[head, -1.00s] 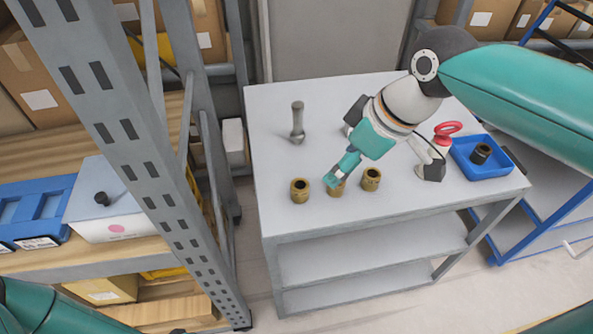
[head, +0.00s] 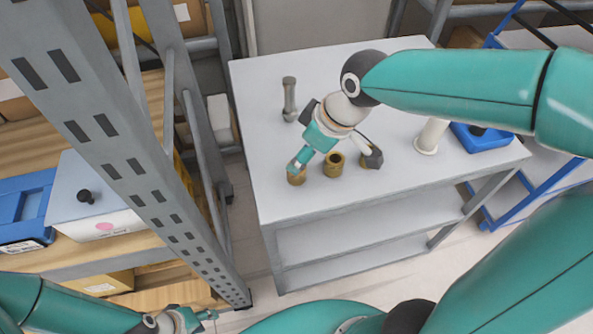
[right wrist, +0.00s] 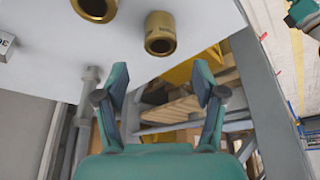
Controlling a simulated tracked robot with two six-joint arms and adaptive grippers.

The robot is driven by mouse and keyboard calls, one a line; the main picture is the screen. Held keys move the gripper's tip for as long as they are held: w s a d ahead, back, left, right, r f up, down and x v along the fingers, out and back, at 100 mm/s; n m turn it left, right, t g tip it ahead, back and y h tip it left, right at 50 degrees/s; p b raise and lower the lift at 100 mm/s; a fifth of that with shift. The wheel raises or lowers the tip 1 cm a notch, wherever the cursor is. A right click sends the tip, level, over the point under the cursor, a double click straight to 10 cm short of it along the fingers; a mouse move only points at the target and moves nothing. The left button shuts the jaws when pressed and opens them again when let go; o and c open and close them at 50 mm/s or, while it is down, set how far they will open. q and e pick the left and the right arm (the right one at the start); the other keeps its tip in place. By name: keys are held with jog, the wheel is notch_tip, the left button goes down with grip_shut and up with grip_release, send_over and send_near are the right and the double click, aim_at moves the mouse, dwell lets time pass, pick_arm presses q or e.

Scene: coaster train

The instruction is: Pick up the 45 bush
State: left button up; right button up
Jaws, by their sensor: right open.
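Three brass bushes stand in a row on the grey table: a left one (head: 297,177), a middle one (head: 333,165) and a right one (head: 369,162). I cannot read which is the 45 bush. My right gripper (head: 299,162) is over the left bush and partly covers it; contact cannot be told. In the right wrist view its two fingers (right wrist: 161,80) are apart with nothing between them. One bush (right wrist: 160,34) shows beyond the fingertips, another (right wrist: 95,8) is cut by the top edge. My left gripper (head: 190,319) is at the bottom edge, away from the table; its jaws are unclear.
A white cylinder (head: 431,137) and a blue tray (head: 481,143) are to the right, partly behind my right arm. A grey rack post (head: 130,165) rises left of the table (head: 420,178). The table's front left is clear.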

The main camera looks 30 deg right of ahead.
jog(key=shift+s+x, duration=0.2)
jog(key=shift+x, duration=2.6)
jog(key=shift+f, duration=0.1)
jog(key=c, duration=1.2)
jog(key=shift+c, duration=0.5)
